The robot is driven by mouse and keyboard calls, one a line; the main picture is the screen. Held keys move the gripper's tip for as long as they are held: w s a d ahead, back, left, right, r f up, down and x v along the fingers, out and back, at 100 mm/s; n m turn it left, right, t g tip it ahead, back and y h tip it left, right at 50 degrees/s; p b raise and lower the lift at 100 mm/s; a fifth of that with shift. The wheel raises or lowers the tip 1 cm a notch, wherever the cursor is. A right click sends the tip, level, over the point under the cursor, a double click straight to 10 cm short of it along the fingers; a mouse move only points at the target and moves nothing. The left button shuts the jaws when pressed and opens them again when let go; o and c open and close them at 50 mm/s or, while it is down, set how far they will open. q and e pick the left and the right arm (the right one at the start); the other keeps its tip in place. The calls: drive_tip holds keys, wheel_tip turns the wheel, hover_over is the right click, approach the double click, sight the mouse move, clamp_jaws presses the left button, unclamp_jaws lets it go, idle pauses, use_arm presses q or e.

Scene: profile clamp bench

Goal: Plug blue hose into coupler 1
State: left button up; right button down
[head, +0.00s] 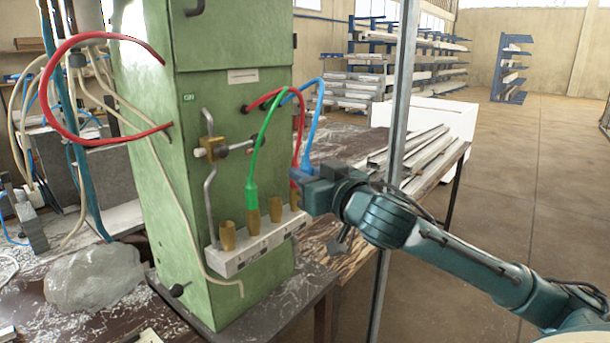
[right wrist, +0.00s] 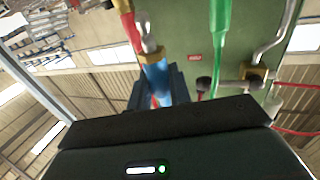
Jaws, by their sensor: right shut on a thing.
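The blue hose (head: 313,118) loops out of the green cabinet and comes down to my right gripper (head: 312,182). The gripper is shut on its blue plug end, which also shows between the fingers in the right wrist view (right wrist: 158,83). The white coupler block (head: 240,257) carries a row of brass couplers on the cabinet front. The leftmost coupler (head: 227,236) and the third coupler (head: 275,207) are empty. The green hose (head: 252,185) stands in the second. My gripper is beside the right end, apart from the empty couplers. The coupler markings are too small to read. My left gripper is out of view.
A red hose (head: 300,122) comes down beside the blue one to the rightmost coupler, partly hidden by my gripper. Bent metal handles (head: 210,190) and a brass valve (head: 212,149) stick out left of the green hose. A grey post (head: 398,100) stands near my right arm.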

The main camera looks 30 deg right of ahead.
drive_tip(key=shift+a, duration=0.1)
drive_tip(key=s+a+p, duration=0.2)
drive_tip(key=s+a, duration=0.2)
drive_tip(key=a, duration=0.7)
drive_tip(key=shift+a+p, duration=0.25)
drive_tip(key=shift+p, duration=0.15)
idle(0.7)
drive_tip(key=shift+r, duration=0.1)
drive_tip(key=shift+w+a+p, duration=0.15)
drive_tip(key=shift+w+a, duration=0.3)
drive_tip(key=shift+w, duration=0.75)
drive_tip(key=shift+w+a+p, duration=0.2)
drive_tip(key=shift+w+a, duration=0.25)
drive_tip(key=shift+w, duration=0.75)
drive_tip(key=shift+w+a+p, duration=0.15)
drive_tip(key=shift+w+a, duration=0.3)
drive_tip(key=shift+w, duration=0.75)
drive_tip(key=shift+f, duration=0.65)
idle(1.3)
